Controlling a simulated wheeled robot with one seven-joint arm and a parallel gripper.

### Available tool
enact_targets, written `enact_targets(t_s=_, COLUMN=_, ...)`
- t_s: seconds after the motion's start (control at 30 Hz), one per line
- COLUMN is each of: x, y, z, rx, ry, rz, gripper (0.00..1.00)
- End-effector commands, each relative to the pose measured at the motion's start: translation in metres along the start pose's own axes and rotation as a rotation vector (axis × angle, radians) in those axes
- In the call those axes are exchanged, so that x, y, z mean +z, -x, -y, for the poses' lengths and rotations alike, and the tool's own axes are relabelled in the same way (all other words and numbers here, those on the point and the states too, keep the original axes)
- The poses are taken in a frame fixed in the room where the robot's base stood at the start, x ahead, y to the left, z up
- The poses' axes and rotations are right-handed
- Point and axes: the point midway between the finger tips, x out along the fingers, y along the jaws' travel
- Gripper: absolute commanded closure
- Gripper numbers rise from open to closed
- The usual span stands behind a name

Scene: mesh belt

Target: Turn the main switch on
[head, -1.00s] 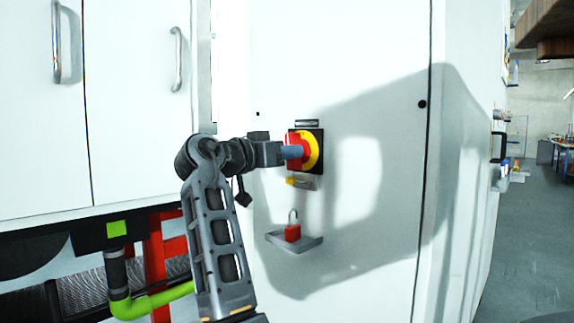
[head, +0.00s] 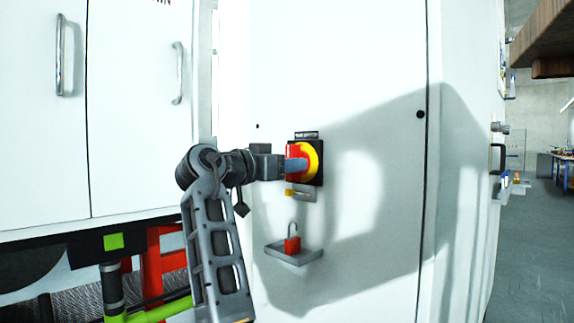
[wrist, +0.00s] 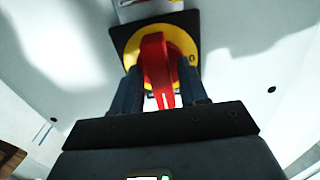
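The main switch has a red handle (wrist: 157,68) on a yellow disc (head: 313,160), set on a black square plate (head: 305,139) on the white cabinet front. The handle looks about upright in the head view. My gripper (head: 296,166) is at the switch, its fingers reaching in from the left. In the wrist view its two fingers (wrist: 160,85) stand on either side of the red handle. Small light gaps show between fingers and handle lower down; contact at the tips is unclear. A "0" mark shows on the disc's right side in the wrist view.
Below the switch are a small yellow tab on a metal bracket (head: 302,194) and a grey shelf (head: 305,257) holding a red padlock (head: 292,244). White doors with metal handles (head: 178,75) are at left. Open floor (head: 535,250) lies at right.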

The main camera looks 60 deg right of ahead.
Motion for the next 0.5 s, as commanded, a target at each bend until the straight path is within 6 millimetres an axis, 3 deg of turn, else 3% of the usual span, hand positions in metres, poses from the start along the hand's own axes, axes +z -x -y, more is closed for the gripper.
enact_targets(t_s=0.33, x=-0.001, y=0.005, z=0.001, rx=-0.003, ry=0.0, rz=-0.003, gripper=0.51)
enact_targets(t_s=0.5, x=-0.001, y=0.027, z=0.001, rx=-0.006, ry=0.0, rz=-0.003, gripper=0.51)
